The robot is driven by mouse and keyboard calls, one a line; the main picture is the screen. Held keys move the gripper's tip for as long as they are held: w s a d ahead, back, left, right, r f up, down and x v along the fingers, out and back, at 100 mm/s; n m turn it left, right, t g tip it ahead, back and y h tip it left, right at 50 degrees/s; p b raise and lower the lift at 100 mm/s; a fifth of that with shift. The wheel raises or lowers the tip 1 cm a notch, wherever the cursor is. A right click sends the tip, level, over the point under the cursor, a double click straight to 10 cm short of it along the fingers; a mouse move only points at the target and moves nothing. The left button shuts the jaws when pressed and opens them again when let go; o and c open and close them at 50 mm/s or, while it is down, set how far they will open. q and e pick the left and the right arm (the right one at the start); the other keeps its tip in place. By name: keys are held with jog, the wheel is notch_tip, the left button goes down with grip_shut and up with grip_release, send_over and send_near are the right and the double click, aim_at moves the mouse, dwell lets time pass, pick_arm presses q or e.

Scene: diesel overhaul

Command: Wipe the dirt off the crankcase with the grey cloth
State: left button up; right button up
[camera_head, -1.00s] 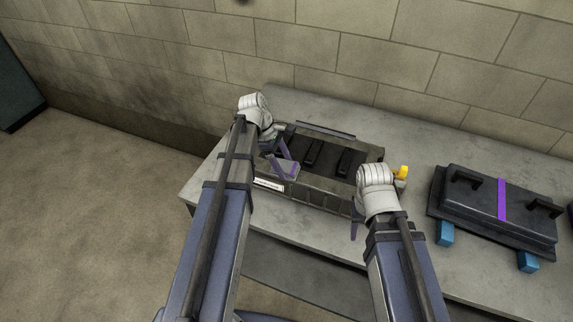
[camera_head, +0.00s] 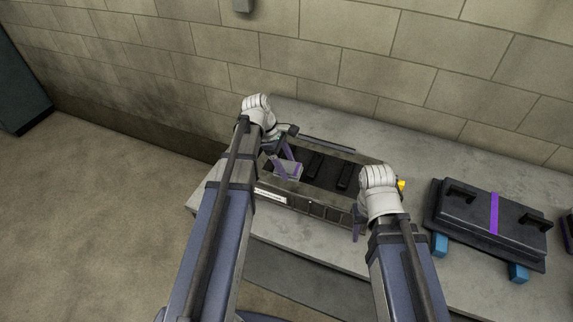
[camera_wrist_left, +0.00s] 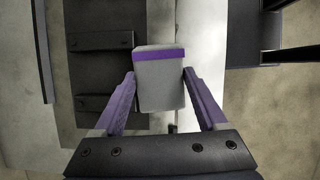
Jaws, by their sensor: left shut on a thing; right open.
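The crankcase (camera_head: 318,208) is a dark, open-topped metal box with a white label on its front, on the grey bench. My left gripper (camera_head: 282,158) is shut on the grey cloth (camera_head: 287,172), a grey block-like pad with a purple stripe. The cloth is over the crankcase's left part; I cannot tell whether it touches. In the left wrist view the cloth (camera_wrist_left: 160,85) sits between the purple fingers (camera_wrist_left: 160,88), with dark crankcase bars (camera_wrist_left: 102,42) beside it. My right gripper (camera_head: 358,218) is open at the crankcase's front right corner, partly hidden by its wrist. No dirt stands out clearly.
A dark cover (camera_head: 480,222) with two handles and a purple band rests on blue blocks (camera_head: 439,244) at the right. A small yellow part (camera_head: 401,185) is beside my right wrist. The bench (camera_head: 440,160) is clear behind the cover; a block wall stands behind it.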

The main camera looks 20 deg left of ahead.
pick_arm(q)
notch_tip(320, 180, up, 3)
jog(key=p, duration=0.3)
jog(key=shift+f, duration=0.1)
dwell(0.6)
